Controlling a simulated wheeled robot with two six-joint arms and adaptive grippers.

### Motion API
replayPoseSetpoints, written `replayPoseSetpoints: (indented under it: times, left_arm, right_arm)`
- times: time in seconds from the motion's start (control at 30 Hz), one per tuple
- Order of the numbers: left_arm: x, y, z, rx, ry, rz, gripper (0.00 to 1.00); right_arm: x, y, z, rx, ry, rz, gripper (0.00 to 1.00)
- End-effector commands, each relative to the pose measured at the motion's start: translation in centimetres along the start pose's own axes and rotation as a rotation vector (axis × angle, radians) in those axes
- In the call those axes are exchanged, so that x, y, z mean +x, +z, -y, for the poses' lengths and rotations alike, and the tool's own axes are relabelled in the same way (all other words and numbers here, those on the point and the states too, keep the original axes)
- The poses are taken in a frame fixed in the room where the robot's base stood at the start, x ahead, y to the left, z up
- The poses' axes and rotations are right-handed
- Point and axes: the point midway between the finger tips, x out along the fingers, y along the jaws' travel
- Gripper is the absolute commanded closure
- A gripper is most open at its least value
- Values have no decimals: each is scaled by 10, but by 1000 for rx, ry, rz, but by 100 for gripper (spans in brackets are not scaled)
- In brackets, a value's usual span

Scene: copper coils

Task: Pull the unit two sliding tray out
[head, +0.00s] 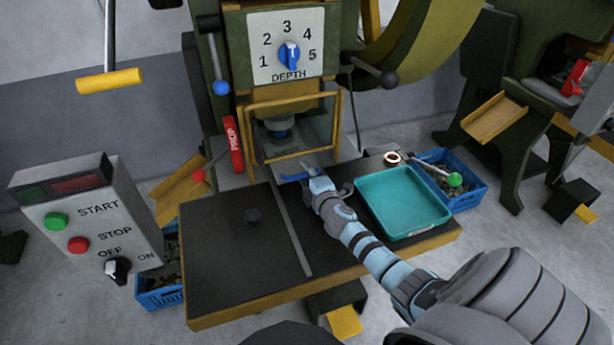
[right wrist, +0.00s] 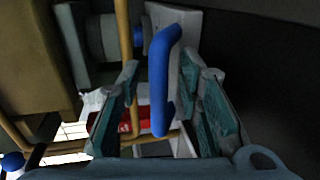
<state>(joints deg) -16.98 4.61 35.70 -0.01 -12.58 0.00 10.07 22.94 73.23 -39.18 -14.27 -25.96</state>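A blue handle (head: 294,177) sits at the front of the press opening, at the back of the black table. In the right wrist view the blue bar (right wrist: 162,80) stands between my two teal finger pads, with a pale block behind it. My right gripper (head: 312,174) reaches in from the right and is open around the handle. Gaps show between the bar and the pads. The tray body is mostly hidden behind the yellow guard frame (head: 248,122) and my gripper. My left gripper is not in view.
A teal tray (head: 449,226) lies on the table's right side. A copper coil (head: 392,158) lies behind it. A blue crate (head: 470,195) stands at the right. The START/STOP box (head: 88,215) stands left. The black table's (head: 225,270) left part is mostly clear.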

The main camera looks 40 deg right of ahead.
Motion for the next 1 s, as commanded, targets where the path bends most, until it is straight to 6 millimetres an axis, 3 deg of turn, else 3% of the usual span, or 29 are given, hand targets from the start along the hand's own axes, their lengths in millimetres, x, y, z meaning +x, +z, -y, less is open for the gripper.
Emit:
replayPoseSetpoints:
  times: [0.23, 0.47, 1.0]
  left_arm:
    - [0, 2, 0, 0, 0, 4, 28]
    - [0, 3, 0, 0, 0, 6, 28]
    - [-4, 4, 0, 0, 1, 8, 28]
  right_arm:
    - [2, -1, 0, 1, 0, -2, 67]
    - [2, -1, 0, 1, 0, -2, 100]
    - [-4, -11, 1, -1, -3, -14, 100]
